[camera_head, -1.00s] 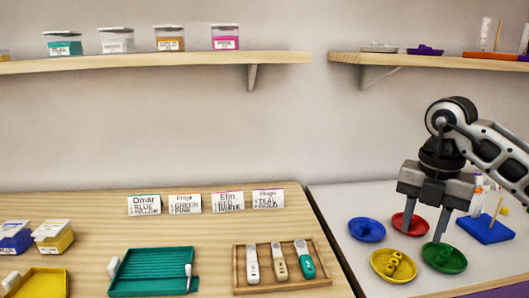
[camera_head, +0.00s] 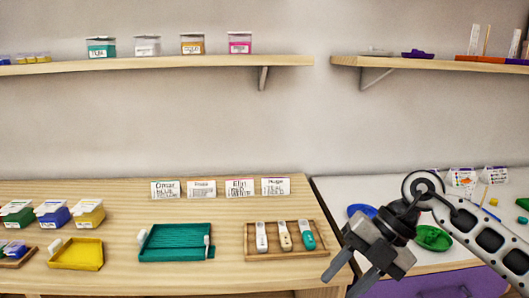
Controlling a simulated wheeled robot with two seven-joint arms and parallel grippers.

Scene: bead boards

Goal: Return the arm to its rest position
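My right arm (camera_head: 480,232) comes in from the right edge. Its gripper (camera_head: 341,286) hangs in front of the gap between the wooden table and the white table, tilted down to the left. Its two fingers are apart, with nothing visible between them; the tips are near the bottom edge of the view. The arm covers part of the dishes on the white table: a green dish (camera_head: 433,238) and part of a blue dish (camera_head: 362,211) show. My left gripper is not in view.
The wooden table (camera_head: 120,190) holds a teal tray (camera_head: 175,243), a yellow tray (camera_head: 76,255), a wooden tray (camera_head: 252,242) with three handled tools, lidded boxes and name cards. Behind the arm is the white table (camera_head: 330,187) with a purple front. Shelves (camera_head: 200,65) hang above.

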